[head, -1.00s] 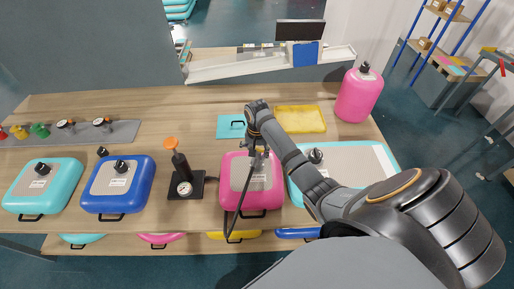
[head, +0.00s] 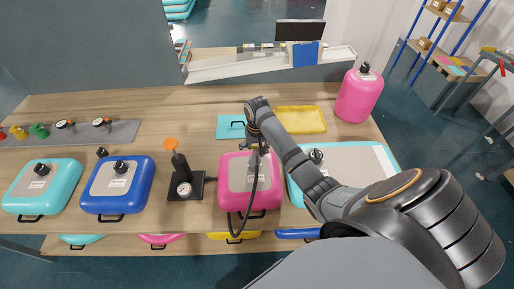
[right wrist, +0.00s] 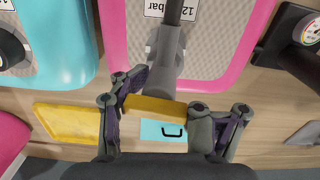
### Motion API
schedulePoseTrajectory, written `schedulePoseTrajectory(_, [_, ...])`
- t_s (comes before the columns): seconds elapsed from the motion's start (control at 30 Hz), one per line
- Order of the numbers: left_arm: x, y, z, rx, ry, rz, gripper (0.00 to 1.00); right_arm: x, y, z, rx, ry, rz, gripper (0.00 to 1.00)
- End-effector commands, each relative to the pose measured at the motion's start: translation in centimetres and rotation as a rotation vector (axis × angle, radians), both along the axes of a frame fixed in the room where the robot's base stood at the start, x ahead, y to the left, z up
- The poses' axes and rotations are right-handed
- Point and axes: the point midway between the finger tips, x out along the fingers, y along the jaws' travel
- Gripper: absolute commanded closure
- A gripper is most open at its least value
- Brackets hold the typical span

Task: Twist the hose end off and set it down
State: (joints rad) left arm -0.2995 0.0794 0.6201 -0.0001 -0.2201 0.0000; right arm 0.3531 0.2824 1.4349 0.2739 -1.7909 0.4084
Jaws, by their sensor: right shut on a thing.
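The hose end (right wrist: 167,55) is a grey fitting with a yellow crossbar (right wrist: 155,109), seen in the right wrist view. My right gripper (right wrist: 168,106) is shut on it, with the yellow bar between its fingers. In the head view my right gripper (head: 257,147) is over the far edge of the pink pad (head: 234,172). The black hose (head: 253,198) runs from the hose end toward the pad's near edge and bends there. The gripper hides the pad's valve area, so I cannot tell whether the hose end is still seated. My left gripper is not in view.
A black pump with gauge (head: 184,188) stands left of the pink pad. A blue pad (head: 119,187) and a teal pad (head: 42,186) lie further left. A yellow tray (head: 301,119) and a pink bottle (head: 359,95) are behind right. Bare wood shows behind the pump.

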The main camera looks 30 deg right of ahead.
Motion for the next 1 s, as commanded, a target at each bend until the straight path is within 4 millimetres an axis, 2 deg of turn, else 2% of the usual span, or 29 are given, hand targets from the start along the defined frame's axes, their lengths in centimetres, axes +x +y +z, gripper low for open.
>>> schedulePoseTrajectory(1.0, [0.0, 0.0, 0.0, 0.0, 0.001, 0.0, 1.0, 0.0, 0.0, 3.8, 0.0, 0.001, 0.0, 0.91])
